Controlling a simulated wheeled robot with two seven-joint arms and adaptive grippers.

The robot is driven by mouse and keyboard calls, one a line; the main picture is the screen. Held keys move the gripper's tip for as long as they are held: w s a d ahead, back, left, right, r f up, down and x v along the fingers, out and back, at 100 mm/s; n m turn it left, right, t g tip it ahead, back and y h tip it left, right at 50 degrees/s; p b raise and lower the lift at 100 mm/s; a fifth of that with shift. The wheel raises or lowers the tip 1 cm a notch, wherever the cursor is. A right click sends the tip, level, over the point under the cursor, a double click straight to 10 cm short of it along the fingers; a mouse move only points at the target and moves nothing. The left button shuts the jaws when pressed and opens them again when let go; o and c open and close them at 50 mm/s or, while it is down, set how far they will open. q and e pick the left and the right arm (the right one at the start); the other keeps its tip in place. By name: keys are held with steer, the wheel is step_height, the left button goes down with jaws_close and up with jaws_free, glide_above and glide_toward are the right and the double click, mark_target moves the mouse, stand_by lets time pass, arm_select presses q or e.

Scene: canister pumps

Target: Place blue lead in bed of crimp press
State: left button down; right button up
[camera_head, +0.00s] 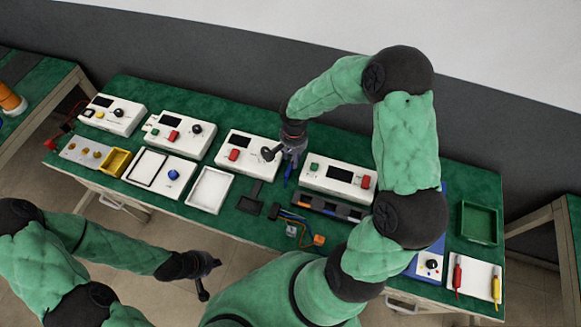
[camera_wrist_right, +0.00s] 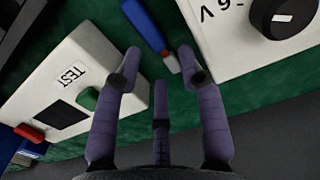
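A blue rod with a pale and red tip, which looks like the blue lead (camera_wrist_right: 142,25), lies between two white boxes in the right wrist view. A bit of blue shows below the right gripper in the head view (camera_head: 288,174). My right gripper (camera_head: 291,158) is above that gap. Its fingers (camera_wrist_right: 158,75) are spread, with nothing between them, and the rod's tip is just beyond them. My left gripper (camera_head: 204,280) is off the table's front edge, away from the objects; its opening is unclear. I cannot tell which item is the crimp press; a small black device (camera_head: 250,206) sits near the front.
A white box with a green button and TEST label (camera_wrist_right: 66,75) is left of the rod, and a box with a black knob (camera_wrist_right: 236,38) is right. A dark rack (camera_head: 325,206), orange-ended wires (camera_head: 318,240), a white tray (camera_head: 209,189) and a green tray (camera_head: 478,222) stand on the table.

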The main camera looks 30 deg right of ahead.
step_height(320, 180, down, 3)
steer(key=shift+r, duration=0.2)
steer(key=shift+c, duration=0.3)
jaws_close()
steer(key=shift+r, duration=0.1)
steer(key=shift+r, duration=0.4)
step_height(320, 180, up, 2)
steer(key=shift+r+p, duration=0.1)
steer(key=shift+p, duration=0.3)
steer(key=s+a+r+p, duration=0.3)
steer(key=s+a+r, duration=0.4)
steer(key=s+r, duration=0.3)
steer(key=shift+s+a, duration=0.35)
steer(key=shift+s, duration=0.45)
